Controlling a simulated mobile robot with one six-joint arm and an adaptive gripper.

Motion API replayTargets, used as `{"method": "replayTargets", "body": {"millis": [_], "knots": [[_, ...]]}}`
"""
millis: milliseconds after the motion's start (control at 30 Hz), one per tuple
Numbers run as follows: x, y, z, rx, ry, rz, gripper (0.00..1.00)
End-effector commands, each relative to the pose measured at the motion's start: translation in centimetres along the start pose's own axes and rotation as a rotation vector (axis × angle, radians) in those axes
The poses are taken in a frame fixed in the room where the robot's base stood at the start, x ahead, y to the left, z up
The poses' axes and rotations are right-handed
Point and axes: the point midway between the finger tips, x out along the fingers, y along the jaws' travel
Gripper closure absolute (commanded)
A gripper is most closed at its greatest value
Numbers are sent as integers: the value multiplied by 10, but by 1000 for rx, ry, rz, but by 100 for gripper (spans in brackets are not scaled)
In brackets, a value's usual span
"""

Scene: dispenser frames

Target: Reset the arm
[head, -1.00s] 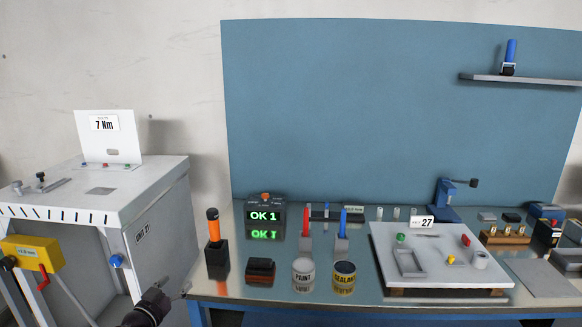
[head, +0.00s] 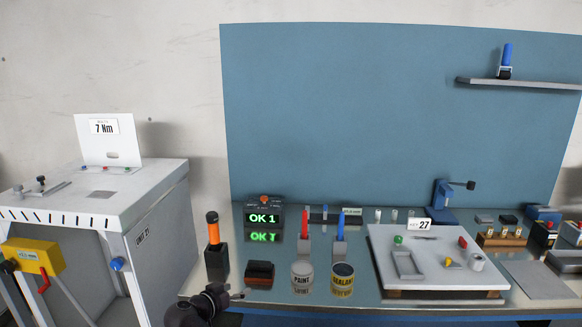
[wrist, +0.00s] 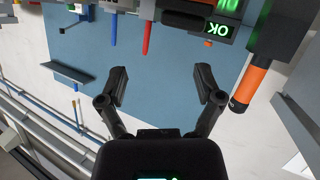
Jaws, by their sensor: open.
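My gripper (wrist: 162,84) is open and empty in the wrist view, its two dark fingers spread wide with the blue back panel behind the gap. In the head view my gripper (head: 238,295) shows low at the left front edge of the bench (head: 240,315), in front of the dark red-brown block (head: 260,273). The orange-handled tool (head: 213,230) stands upright in its black holder just behind and left of it. It also shows at the right in the wrist view (wrist: 250,85), apart from the fingers.
Paint (head: 302,276) and sealant (head: 342,278) cans stand right of the block. A white board marked 27 (head: 440,282) lies farther right. A white cabinet (head: 160,250) with a yellow box (head: 32,256) stands left.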

Motion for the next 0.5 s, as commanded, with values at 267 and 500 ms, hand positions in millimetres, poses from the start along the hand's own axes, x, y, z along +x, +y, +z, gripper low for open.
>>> {"method": "replayTargets", "body": {"millis": [267,500], "knots": [[56,73,27,-110,-262,72,15],[87,129,53,-186,-489,72,15]]}}
